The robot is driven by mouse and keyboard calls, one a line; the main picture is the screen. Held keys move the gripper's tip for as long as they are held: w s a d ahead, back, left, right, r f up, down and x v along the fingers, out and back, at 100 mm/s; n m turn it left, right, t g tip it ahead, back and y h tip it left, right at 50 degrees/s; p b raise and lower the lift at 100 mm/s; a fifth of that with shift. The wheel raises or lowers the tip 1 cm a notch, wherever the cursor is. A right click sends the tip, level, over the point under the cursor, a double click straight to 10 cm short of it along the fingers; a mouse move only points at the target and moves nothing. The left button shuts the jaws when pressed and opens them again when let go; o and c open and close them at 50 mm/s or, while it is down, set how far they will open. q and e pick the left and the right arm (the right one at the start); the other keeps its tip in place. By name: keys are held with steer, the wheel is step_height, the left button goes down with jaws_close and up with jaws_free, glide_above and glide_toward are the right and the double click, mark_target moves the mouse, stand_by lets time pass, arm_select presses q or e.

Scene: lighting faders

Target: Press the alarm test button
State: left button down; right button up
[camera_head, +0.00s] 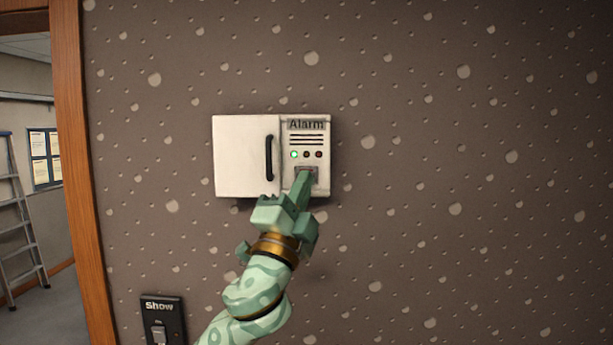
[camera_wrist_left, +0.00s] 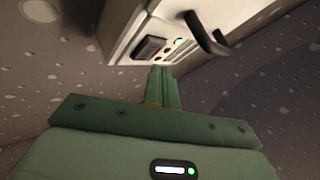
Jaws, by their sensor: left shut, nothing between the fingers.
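The white alarm box (camera_head: 245,150) is fixed to the wall, with "Alarm" lettering, a dark handle and small lights, one lit green. The test button (camera_head: 306,170) sits below the lights, partly hidden by my fingers in the head view. In the left wrist view the dark button (camera_wrist_left: 150,47) shows on the box's panel, apart from the fingertips in the picture. My left gripper (camera_head: 304,176) is shut and empty, its tips at the button's lower edge in the head view; it also shows in the left wrist view (camera_wrist_left: 162,70). Contact cannot be told. My right gripper is not in view.
A dark "Show" switch panel (camera_head: 163,318) is on the wall at lower left. A wooden door frame (camera_head: 72,150) stands at the left, with a ladder (camera_head: 22,220) in the room beyond. The wall right of the box is clear.

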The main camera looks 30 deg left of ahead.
arm_select(q)
steer(key=s, duration=0.1)
steer(key=s+d+p, duration=0.1)
steer(key=s+d, duration=0.1)
steer(key=s, duration=0.1)
steer(key=shift+d, duration=0.25)
stand_by(0.7)
